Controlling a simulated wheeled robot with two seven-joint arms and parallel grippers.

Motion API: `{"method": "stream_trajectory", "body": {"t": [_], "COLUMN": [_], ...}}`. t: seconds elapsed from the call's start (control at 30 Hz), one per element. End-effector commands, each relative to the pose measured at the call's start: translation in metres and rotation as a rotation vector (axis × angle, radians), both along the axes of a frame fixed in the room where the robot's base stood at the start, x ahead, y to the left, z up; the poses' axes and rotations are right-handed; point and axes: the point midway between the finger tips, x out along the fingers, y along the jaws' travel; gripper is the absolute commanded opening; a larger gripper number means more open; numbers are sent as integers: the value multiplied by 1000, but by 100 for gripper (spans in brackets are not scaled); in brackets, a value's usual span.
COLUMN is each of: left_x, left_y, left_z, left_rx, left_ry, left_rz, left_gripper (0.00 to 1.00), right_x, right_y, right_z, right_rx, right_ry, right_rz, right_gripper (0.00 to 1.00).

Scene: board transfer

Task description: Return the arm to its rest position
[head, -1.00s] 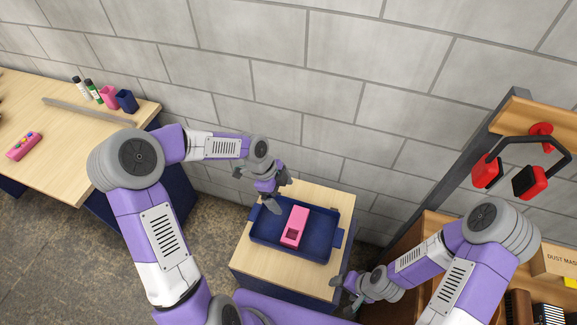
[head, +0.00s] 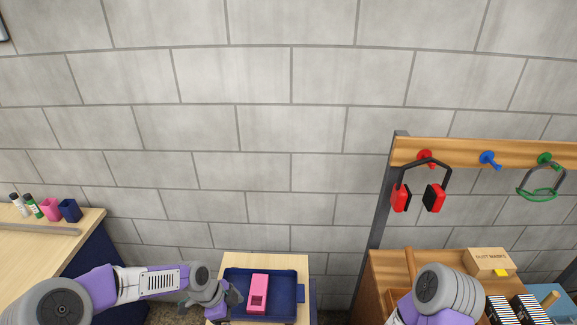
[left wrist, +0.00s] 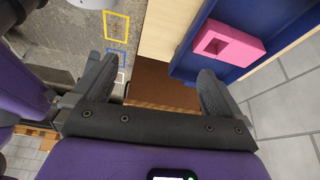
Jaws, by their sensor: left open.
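My left gripper (head: 232,302) is at the left edge of the blue tray (head: 284,292) in the head view. In the left wrist view my left gripper (left wrist: 155,75) has its two dark fingers spread apart with nothing between them. A pink block (head: 258,285) with a square recess lies in the tray. The block (left wrist: 228,47) also shows in the left wrist view, beyond the right finger and clear of it. My right arm shows only in part at the lower right of the head view, and its gripper is out of the picture.
The tray stands on a small wooden table (head: 262,260) against a block wall. A workbench (head: 25,262) with bottles and pink and blue holders is at left. At right, red earmuffs (head: 401,198) hang from a peg rail above a dust mask box (head: 489,261).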

Motion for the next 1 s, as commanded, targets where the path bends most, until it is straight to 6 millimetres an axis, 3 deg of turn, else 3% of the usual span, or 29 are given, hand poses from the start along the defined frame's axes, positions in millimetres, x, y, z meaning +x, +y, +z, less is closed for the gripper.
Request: {"method": "stream_trajectory", "body": {"t": [0.37, 0.57, 0.77, 0.83, 1.0], "left_x": [-46, -101, -169, -162, -160], "left_y": [-49, -66, -51, -50, -50], "left_z": [-75, -130, -175, -202, -240], "left_rx": [-116, -113, -24, -41, -43], "left_ry": [257, 486, 628, 617, 617], "left_rz": [526, 1029, 1613, 1614, 1611], "left_gripper": [100, 100, 100, 100, 100], "right_x": [1, 1, 1, 2, 1], "right_y": [0, 0, 0, 0, 0], "right_z": [0, 0, 0, -29, -68], "right_rx": [0, 0, 0, 0, 0], "right_ry": [-2, -1, -2, -3, -1], "right_rz": [0, 0, -1, 0, 0], "right_gripper": [76, 76, 76, 76, 76]}}
